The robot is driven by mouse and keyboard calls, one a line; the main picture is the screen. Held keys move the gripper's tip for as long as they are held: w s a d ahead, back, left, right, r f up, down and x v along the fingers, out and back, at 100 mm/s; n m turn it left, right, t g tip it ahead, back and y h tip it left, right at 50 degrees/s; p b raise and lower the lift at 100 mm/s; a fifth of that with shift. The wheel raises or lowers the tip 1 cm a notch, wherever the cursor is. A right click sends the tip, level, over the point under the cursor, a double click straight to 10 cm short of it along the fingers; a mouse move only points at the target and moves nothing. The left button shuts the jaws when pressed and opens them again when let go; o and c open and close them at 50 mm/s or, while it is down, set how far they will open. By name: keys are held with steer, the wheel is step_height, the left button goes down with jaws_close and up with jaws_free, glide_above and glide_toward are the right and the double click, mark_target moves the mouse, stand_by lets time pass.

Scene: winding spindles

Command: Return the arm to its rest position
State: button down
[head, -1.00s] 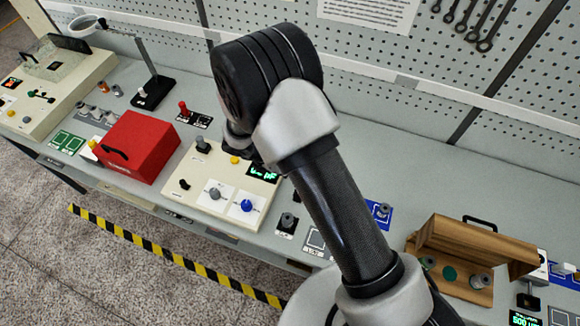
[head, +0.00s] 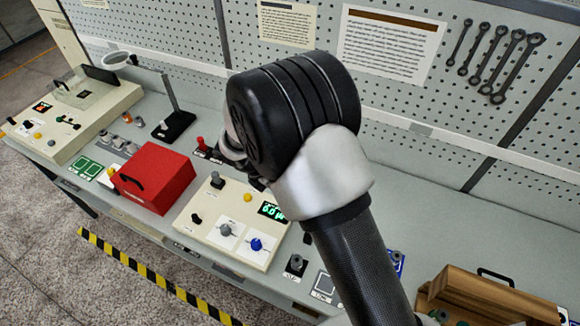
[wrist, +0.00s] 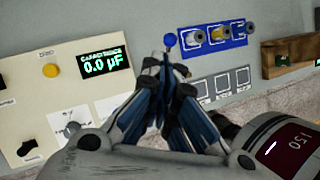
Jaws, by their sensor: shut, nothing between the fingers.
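My gripper (wrist: 165,85) shows in the wrist view with its fingers shut together and nothing visible between them. A cream instrument panel (head: 204,227) stands on the bench beside the arm, with a green display, a yellow button and a blue knob (head: 257,244). In the wrist view its display (wrist: 103,63) reads 0.0 µF.
A red box (head: 155,178) sits left of the panel. A wooden stand (head: 480,294) is at lower right. The pegboard (head: 420,100) with hanging wrenches (head: 513,62) rises behind the bench.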

steer(key=s+d+r+m+y+b, duration=0.1)
steer(key=s+d+r+m+b, duration=0.3)
steer(key=d+r+m+b, duration=0.15)
steer(key=s+d+r+m+y+b, duration=0.1)
steer(key=s+d+r+m+b, duration=0.25)
steer(key=d+m, duration=0.35)
steer(key=s+d+f+m+t+y+b, duration=0.1)
steer(key=s+d+m+b, duration=0.2)
steer(key=s+m+b, duration=0.2)
steer(key=s+d+f+m+t+y+b, duration=0.1)
steer(key=s+d+m+b, duration=0.2)
steer(key=s+m, duration=0.6)
steer(key=s+b, duration=0.2)
steer(key=shift+s+f+m+y+b, duration=0.2)
steer(key=shift+f+m+y+b, duration=0.1)
steer(key=shift+f+m+y, duration=0.1)
